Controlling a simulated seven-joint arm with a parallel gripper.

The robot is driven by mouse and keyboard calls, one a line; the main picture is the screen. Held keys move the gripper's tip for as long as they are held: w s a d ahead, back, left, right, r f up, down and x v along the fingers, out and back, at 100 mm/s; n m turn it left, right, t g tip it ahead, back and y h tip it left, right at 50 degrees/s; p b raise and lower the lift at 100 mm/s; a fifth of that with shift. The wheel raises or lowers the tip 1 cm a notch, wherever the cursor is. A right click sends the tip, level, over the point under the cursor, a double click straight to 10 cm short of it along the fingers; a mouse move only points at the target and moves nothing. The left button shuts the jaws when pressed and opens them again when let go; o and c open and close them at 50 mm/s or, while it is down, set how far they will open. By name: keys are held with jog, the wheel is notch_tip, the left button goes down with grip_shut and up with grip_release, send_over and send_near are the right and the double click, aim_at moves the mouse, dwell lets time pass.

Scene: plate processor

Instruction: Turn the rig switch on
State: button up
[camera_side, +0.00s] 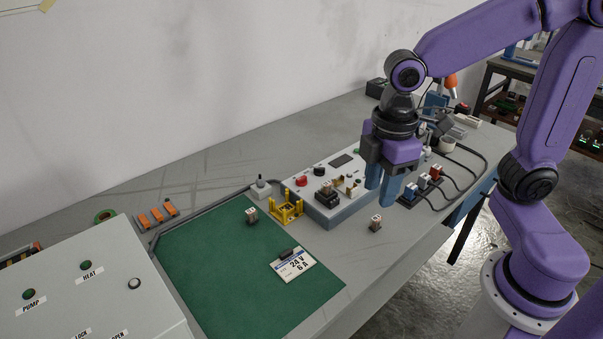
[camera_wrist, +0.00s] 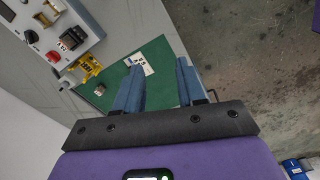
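A grey rig box (camera_side: 345,218) stands at the middle of the bench, with a red button (camera_side: 301,181), a black knob (camera_side: 319,171), a small display and a dark socket block (camera_side: 327,197) on top. Left of it is a small light box with a dark toggle (camera_side: 261,185). I cannot tell which control is the rig switch, nor its on or off state. My gripper (camera_side: 380,194) points down above the bench, by the right end of the rig box. Its blue fingers are apart and empty in the wrist view (camera_wrist: 158,90). The rig box is at upper left there (camera_wrist: 60,22).
A green mat (camera_side: 215,275) holds a label card (camera_side: 293,265) and a small relay-like part (camera_side: 252,215). A yellow holder (camera_side: 286,208) is beside the rig box. Another small part (camera_side: 375,223) stands on bare bench. A labelled panel (camera_side: 90,290) is at left; cabled connectors (camera_side: 423,183) are at right.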

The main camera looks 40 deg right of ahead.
jog(key=w+a, duration=0.1)
jog(key=w, duration=0.6)
jog(key=n, duration=0.4)
send_over(301, 178)
notch_tip(301, 178, down, 2)
notch_tip(301, 178, down, 17)
jog(key=shift+d+f, duration=0.1)
jog(key=shift+f, duration=0.1)
grip_shut()
